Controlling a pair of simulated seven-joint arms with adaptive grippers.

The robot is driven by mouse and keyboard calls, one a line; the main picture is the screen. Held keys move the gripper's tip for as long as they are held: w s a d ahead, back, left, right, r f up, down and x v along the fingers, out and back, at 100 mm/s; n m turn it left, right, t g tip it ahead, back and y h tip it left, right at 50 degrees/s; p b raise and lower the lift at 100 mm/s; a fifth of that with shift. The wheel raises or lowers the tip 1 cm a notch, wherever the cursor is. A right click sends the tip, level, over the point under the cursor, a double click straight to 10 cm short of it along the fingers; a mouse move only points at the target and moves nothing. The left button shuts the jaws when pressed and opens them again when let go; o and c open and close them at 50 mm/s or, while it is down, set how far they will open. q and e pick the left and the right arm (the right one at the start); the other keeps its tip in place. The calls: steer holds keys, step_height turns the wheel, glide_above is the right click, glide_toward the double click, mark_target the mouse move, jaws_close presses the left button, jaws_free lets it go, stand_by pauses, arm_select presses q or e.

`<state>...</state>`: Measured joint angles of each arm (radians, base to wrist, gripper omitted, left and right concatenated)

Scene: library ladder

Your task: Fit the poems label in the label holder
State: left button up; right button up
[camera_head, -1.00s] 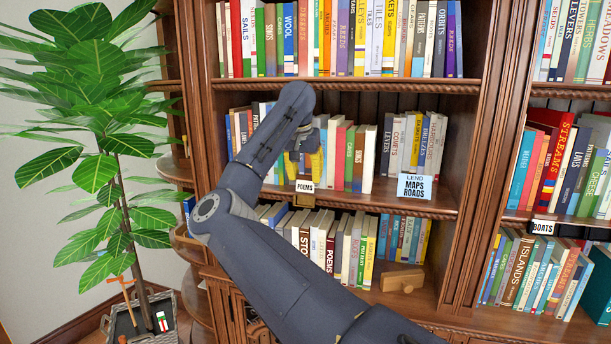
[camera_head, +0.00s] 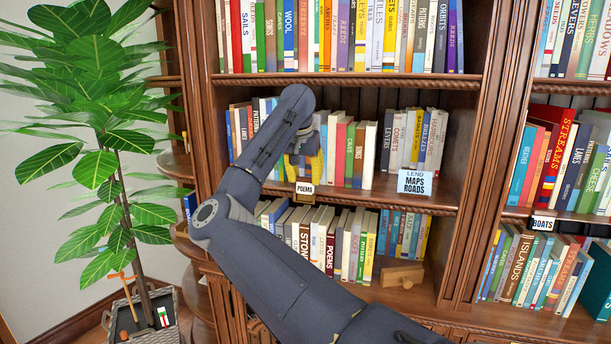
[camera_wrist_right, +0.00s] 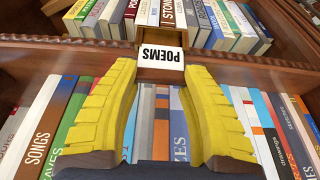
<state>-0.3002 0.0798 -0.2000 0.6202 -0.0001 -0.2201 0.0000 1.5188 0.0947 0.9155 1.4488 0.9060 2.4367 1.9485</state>
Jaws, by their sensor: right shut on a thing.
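The poems label (camera_head: 305,188), a small white plate with black lettering, is at the front edge of the middle shelf. In the right wrist view the label (camera_wrist_right: 161,55) appears upside down, with a tan part behind it between the yellow fingertips. My right gripper (camera_head: 304,175) is shut on it. The brass-brown label holder (camera_head: 303,201) shows just under the label on the shelf edge. In the wrist view the holder (camera_wrist_right: 150,28) lies beyond the label, in line with it. The label partly covers the holder; I cannot tell whether it sits inside. My left gripper is not in view.
Books stand behind my fingers and on the shelves above and below. A "LENO MAPS ROADS" card (camera_head: 415,182) is at the shelf edge to the right. A "BOATS" label (camera_head: 543,223) is further right. A plant (camera_head: 95,130) stands left.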

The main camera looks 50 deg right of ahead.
steer(key=shift+a+f, duration=0.2)
steer(key=shift+f, duration=0.85)
steer(key=o, duration=1.2)
steer(key=shift+o, duration=0.2)
steer(key=v, duration=1.2)
steer(key=shift+s, duration=0.1)
